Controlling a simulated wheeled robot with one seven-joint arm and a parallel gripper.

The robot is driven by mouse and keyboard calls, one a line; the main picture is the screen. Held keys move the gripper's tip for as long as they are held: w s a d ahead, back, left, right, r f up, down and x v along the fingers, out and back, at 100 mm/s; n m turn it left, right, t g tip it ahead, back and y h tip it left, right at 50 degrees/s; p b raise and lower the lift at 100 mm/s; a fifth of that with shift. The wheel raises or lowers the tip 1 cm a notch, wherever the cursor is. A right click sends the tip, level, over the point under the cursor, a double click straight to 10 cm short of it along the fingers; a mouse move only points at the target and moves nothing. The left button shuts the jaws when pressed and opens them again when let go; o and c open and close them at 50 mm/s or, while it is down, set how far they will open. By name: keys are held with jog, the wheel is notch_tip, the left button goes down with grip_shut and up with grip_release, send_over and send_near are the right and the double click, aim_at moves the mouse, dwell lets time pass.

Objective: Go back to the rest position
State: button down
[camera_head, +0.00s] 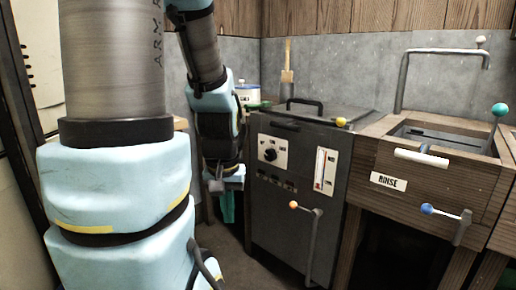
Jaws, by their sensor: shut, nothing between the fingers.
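My gripper (226,193) hangs at the end of my light-blue and grey arm, left of the dark grey machine. It points down and is shut with nothing seen in it. It is small in view and its fingertips are hard to make out. The wrist and forearm hang almost straight down above it. A nearer part of my arm fills the left of the view.
The dark machine (270,205) has a dial, a gauge and an orange-knobbed lever (314,235). Right of it stands a wooden sink unit marked RINSE (389,181), with a tap (404,70) and a blue-knobbed lever (447,212). A white tub (247,95) stands behind my arm.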

notch_tip(320, 180, up, 24)
jog(key=p, duration=2.2)
jog(key=shift+f, duration=0.2)
